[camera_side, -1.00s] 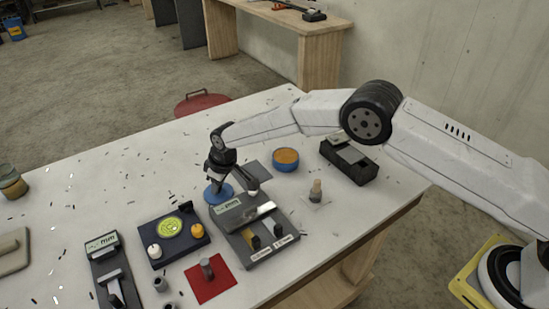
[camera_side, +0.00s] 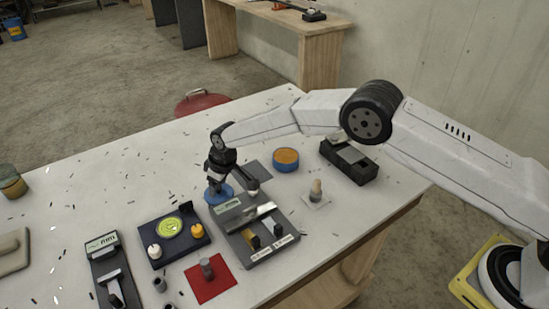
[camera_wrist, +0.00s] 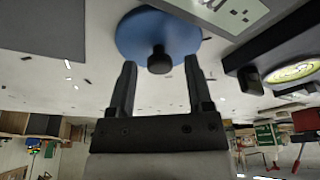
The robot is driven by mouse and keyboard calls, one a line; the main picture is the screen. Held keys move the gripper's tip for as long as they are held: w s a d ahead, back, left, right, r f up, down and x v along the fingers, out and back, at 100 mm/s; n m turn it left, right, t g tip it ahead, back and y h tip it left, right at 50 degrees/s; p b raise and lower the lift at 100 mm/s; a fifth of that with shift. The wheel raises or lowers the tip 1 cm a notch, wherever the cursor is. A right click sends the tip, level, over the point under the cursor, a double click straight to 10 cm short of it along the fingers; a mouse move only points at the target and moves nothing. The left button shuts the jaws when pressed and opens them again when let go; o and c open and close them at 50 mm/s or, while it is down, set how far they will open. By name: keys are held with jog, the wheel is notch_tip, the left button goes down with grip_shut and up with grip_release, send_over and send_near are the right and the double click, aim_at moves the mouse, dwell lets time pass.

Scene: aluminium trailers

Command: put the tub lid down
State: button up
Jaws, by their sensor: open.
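The tub lid is a round blue disc with a black knob. In the side view the lid (camera_side: 214,198) lies flat on the white table, left of the grey gauge block. The wrist view shows the lid (camera_wrist: 135,38) and its knob near the fingertips. My gripper (camera_side: 216,184) is over the lid in the side view, pointing down. In the wrist view my gripper (camera_wrist: 159,68) is open, with a finger on each side of the knob and gaps between. The blue tub (camera_side: 285,166) with orange contents stands uncovered behind and to the right.
A grey fixture (camera_side: 274,257) with gauge parts stands just right of the lid. A dark tray (camera_side: 157,260) with a yellow-green disc and knobs is in front. A black device (camera_side: 366,174) stands right of the tub. The table's left back is mostly clear, with scattered chips.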

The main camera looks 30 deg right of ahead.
aim_at(230, 196)
jog(key=v, duration=1.2)
dwell(0.6)
jog(key=s+d+r+m+h, duration=0.1)
jog(key=s+d+r+m, duration=0.25)
jog(key=s+d, duration=0.85)
jog(key=s+d+m, duration=0.1)
jog(key=s+d, duration=0.5)
jog(key=s, duration=0.2)
jog(key=s+d+f+m, duration=0.1)
jog(key=s+d+m, duration=0.1)
jog(key=s+d, duration=0.4)
jog(key=s, duration=0.3)
jog(key=shift+s+h, duration=0.25)
jog(key=shift+h, duration=0.15)
jog(key=shift+o, duration=0.6)
jog(key=shift+r, duration=0.1)
